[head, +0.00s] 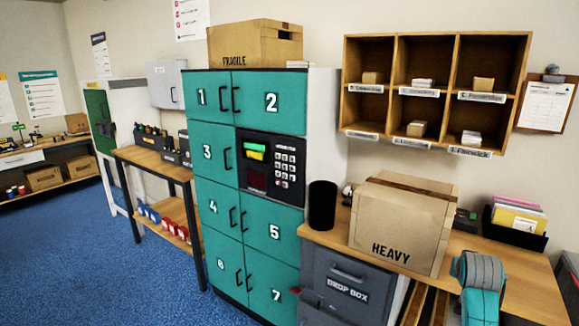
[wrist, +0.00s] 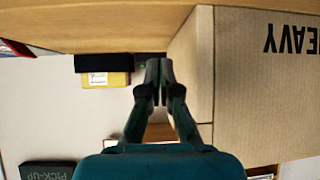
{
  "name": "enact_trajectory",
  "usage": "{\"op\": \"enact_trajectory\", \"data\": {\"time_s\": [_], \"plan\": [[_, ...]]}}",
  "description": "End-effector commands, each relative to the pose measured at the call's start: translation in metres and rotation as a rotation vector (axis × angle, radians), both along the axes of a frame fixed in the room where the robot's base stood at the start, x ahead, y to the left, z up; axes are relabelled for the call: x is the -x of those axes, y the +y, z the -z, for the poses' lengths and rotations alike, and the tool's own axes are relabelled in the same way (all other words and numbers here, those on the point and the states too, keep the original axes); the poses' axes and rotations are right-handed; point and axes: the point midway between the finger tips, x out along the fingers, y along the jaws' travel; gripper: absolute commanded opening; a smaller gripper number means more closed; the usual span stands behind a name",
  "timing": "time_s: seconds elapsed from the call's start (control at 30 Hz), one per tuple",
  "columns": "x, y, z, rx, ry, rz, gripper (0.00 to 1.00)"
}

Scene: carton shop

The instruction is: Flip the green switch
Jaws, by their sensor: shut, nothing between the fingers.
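A small dark box (head: 465,220) stands on the wooden counter in the head view, between the HEAVY carton and the black tray. A small green spot on it shows in the wrist view (wrist: 142,65), just left of my fingertips; it may be the green switch, but it is too small to tell its position. My gripper (wrist: 159,78) is shut and empty, pointing toward that box, and hides part of it. I cannot tell whether it touches. In the head view only my teal and grey arm shows, at the lower right.
The HEAVY carton (head: 400,222) stands close beside my gripper, on the right in the wrist view (wrist: 265,85). A black tray (head: 512,236) with a yellow folder is on the other side. Pigeonhole shelves (head: 394,90) hang above. Teal lockers (head: 212,138) with a keypad stand left.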

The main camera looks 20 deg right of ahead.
Motion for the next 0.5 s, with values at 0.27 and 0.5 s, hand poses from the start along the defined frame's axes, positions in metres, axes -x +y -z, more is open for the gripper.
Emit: {"op": "enact_trajectory", "data": {"time_s": [0.27, 0.5], "plan": [[0.014, 0.073, 0.084, 0.027, -0.018, -0.105, 0.00], [0.046, 0.148, 0.148, 0.055, -0.053, -0.210, 0.00]]}}
